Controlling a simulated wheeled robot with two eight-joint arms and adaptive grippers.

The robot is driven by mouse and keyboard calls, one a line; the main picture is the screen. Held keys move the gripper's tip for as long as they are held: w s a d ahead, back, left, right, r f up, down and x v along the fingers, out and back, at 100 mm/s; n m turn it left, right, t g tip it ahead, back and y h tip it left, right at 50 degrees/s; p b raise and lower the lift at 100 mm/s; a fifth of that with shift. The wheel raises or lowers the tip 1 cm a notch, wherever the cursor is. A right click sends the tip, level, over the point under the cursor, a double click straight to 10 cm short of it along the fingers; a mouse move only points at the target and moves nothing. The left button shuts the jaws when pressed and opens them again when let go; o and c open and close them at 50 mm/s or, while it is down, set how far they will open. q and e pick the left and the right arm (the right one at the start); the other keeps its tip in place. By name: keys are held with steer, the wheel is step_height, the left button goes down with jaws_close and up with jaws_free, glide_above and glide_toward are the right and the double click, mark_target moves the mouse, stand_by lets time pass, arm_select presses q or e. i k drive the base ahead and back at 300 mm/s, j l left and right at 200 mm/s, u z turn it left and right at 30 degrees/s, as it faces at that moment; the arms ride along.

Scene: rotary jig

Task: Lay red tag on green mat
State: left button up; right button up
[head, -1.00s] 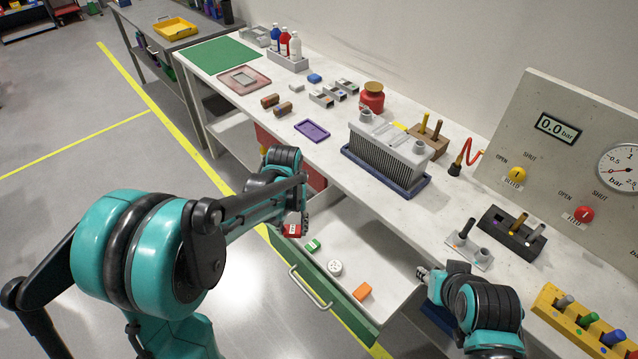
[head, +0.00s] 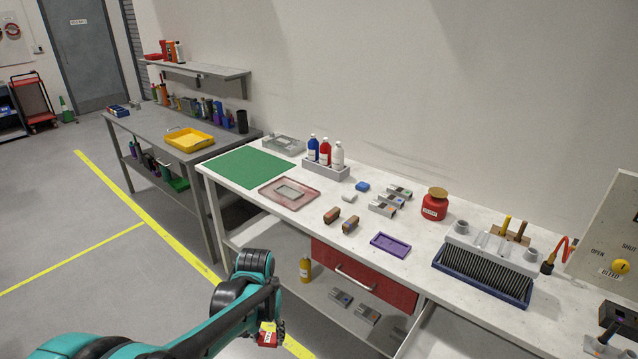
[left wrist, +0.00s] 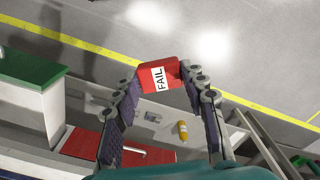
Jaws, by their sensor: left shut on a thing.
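The red tag (head: 267,336) is in my left gripper (head: 272,329), in front of the bench and clear of it, low in the head view. In the left wrist view the tag (left wrist: 160,76) has a white label reading FAIL and sits between the fingertips of my left gripper (left wrist: 160,78), which is shut on it. The green mat (head: 251,167) lies flat and bare at the far left end of the white bench. The tag is apart from the mat. My right gripper is out of view.
A pink tray (head: 265,192) lies beside the mat, with a bottle rack (head: 325,169) and a grey tray (head: 284,146) behind. Brown blocks (head: 350,225) and a purple tray (head: 390,245) lie further right. A red drawer (head: 365,278) is under the bench top.

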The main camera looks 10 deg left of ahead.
mark_target(249, 165)
steer(key=i+j, duration=0.25)
steer(key=i+j+z, duration=0.1)
steer(key=i+j, duration=0.2)
steer(key=j, duration=0.15)
steer(key=i+j, duration=0.25)
steer(key=i+j+z, duration=0.1)
steer(key=i+j, duration=0.15)
steer(key=j, duration=0.25)
steer(key=i+j, duration=0.25)
steer(key=i+j+z, duration=0.1)
steer(key=j, duration=0.4)
steer(key=i+j, duration=0.3)
steer(key=i, duration=0.2)
steer(key=i+j+z, duration=0.1)
steer(key=i+j, duration=0.2)
steer(key=i, duration=0.2)
steer(key=i+j, duration=0.35)
steer(key=i+z, duration=0.05)
steer(key=i, duration=0.05)
